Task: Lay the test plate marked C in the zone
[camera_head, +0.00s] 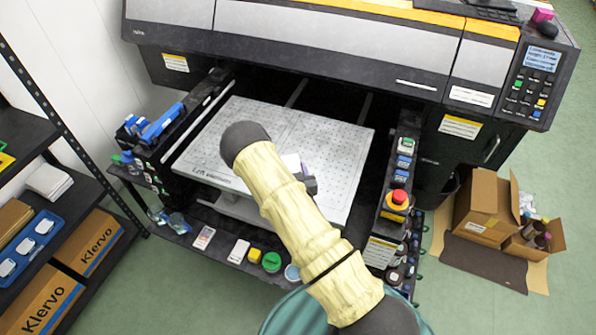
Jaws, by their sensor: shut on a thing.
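My arm reaches over the white perforated printer bed (340,150) and hides part of it. My gripper (305,178) shows only as a small dark part beside the arm's end, over the middle of the bed. It is shut on a small pale plate (290,162) with a purplish part beside it. I cannot read a letter on this plate, nor tell whether it touches the bed. No marked zone can be made out on the bed; dark lettering runs along its lower left edge.
The large printer (330,40) stands behind the bed. Blue clamps (160,125) lie on its left rail; a red emergency button (397,197) sits on the right rail. Small items, including a green round one (271,262), line the front ledge. Cardboard boxes (490,208) stand right.

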